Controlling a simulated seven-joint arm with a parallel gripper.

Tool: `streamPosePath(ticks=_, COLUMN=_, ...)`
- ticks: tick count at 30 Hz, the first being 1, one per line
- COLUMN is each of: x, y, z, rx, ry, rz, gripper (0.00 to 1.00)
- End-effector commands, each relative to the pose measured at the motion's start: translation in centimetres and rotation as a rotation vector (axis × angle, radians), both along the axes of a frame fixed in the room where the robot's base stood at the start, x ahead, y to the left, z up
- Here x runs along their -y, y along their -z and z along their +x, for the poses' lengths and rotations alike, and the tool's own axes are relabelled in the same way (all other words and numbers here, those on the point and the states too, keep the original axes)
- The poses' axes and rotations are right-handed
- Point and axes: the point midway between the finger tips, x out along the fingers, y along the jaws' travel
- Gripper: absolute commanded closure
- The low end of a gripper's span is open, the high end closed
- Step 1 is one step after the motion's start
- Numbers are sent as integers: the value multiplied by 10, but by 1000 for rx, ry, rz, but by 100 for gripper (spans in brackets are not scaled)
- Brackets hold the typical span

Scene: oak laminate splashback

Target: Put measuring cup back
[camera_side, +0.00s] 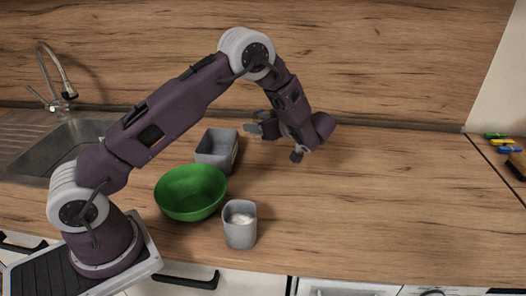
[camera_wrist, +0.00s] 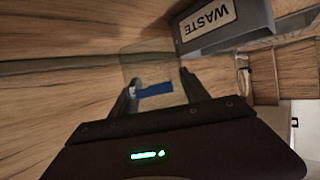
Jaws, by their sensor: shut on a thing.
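A clear, see-through cup with a blue part, which I take to be the measuring cup (camera_wrist: 155,90), sits between my fingers in the wrist view. My gripper (camera_wrist: 159,84) is shut on it. In the side view my gripper (camera_side: 262,130) hangs over the back of the counter, just right of a grey bin. The cup is too small and clear to make out there. I cannot tell whether the cup touches the counter.
The grey bin (camera_side: 217,150) stands beside the gripper; it bears a WASTE label (camera_wrist: 208,17) in the wrist view. A green bowl (camera_side: 190,192) and a grey container with white contents (camera_side: 240,228) stand in front. The sink (camera_side: 60,140) is left.

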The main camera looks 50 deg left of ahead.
Motion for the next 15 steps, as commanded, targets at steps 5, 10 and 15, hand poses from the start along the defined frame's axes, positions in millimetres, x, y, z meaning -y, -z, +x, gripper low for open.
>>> streamPosePath(ticks=5, x=0, y=28, z=0, rx=1, ry=-1, rz=0, gripper=91)
streamPosePath(ticks=10, x=1, y=57, z=-1, rx=-1, ry=-1, rz=1, gripper=91)
streamPosePath(ticks=15, x=1, y=63, z=0, rx=3, ry=-2, rz=0, gripper=91)
